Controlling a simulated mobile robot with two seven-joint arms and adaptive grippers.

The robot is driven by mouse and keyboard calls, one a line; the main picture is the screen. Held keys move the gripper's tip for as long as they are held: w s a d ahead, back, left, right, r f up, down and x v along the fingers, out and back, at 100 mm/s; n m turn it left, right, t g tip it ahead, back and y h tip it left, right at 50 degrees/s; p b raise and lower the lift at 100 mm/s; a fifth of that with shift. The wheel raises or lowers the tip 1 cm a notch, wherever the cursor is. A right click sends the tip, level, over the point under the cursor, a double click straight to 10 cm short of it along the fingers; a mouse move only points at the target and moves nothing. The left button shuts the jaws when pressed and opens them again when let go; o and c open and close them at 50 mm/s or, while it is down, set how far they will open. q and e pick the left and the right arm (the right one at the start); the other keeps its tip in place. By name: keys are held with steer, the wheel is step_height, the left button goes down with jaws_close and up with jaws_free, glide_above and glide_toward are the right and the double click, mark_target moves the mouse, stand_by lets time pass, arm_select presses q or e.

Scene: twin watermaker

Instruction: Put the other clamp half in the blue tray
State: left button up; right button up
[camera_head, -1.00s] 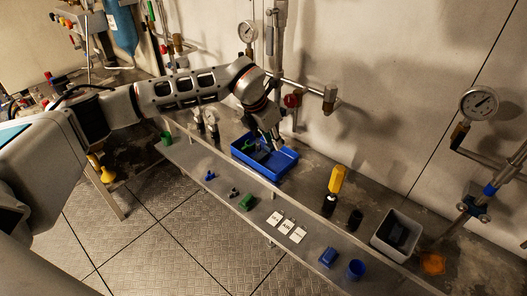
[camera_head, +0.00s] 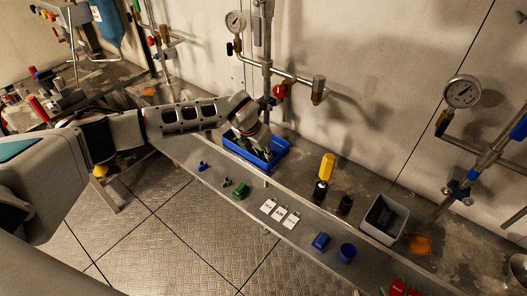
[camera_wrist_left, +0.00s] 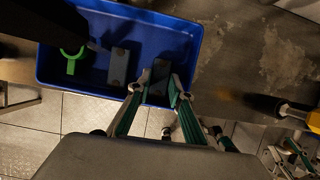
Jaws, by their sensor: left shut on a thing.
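The blue tray (camera_head: 238,154) stands on the bench near the wall. It fills the upper left of the left wrist view (camera_wrist_left: 187,36). My left gripper (camera_head: 264,154) reaches down into the tray. In the left wrist view its fingertips (camera_wrist_left: 163,82) are shut on a dark grey clamp half (camera_wrist_left: 161,70), low over or on the tray floor; I cannot tell which. Another grey clamp half (camera_wrist_left: 119,67) lies beside it to the left in the tray.
A green ring-shaped part (camera_wrist_left: 72,61) is also in the tray.

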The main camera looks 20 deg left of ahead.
arm_select(q)
steer(key=shift+f, duration=0.15)
steer(key=o, duration=0.6)
